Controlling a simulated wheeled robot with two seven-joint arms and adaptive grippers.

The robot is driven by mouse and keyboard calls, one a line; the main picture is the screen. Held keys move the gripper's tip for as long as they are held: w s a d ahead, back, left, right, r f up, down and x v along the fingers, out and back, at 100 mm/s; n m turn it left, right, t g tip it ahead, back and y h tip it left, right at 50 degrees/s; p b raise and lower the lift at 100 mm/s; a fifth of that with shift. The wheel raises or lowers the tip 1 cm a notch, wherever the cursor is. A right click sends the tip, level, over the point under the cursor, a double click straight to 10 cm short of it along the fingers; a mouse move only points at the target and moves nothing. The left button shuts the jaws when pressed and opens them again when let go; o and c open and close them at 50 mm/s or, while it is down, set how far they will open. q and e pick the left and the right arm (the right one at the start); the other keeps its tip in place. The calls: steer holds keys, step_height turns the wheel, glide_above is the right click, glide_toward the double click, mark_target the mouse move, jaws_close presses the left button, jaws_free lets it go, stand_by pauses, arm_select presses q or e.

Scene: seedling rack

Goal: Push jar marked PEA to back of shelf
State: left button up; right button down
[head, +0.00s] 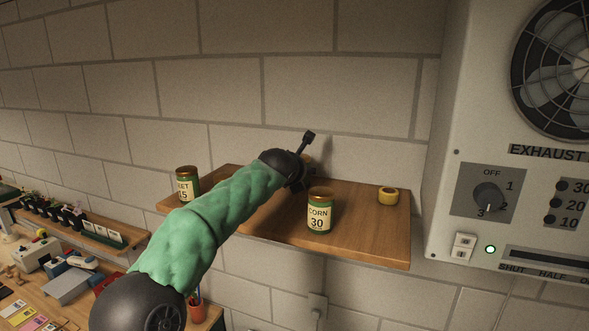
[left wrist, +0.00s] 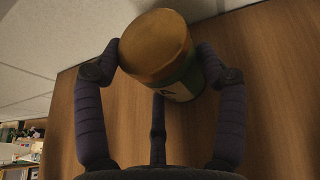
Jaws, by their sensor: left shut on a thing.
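My left gripper (head: 302,170) is over the back part of the wooden shelf (head: 365,228), close to the wall. In the left wrist view it (left wrist: 160,60) is shut on a jar with a copper-coloured lid (left wrist: 155,45), a finger on each side. In the head view my arm and gripper hide nearly all of this jar. My right gripper is in neither view.
A jar marked CORN 30 (head: 320,213) stands near the front middle of the shelf. A jar whose label ends in ET 15 (head: 187,186) stands at the left end. A yellow roll (head: 388,196) lies at the right. An exhaust panel (head: 470,130) is on the right.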

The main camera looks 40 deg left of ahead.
arm_select(q)
steer(key=shift+s, duration=0.65)
steer(key=shift+w, duration=0.15)
steer(key=o, duration=1.3)
steer(key=v, duration=1.2)
steer(key=shift+d, duration=0.1)
steer(key=shift+f, duration=0.1)
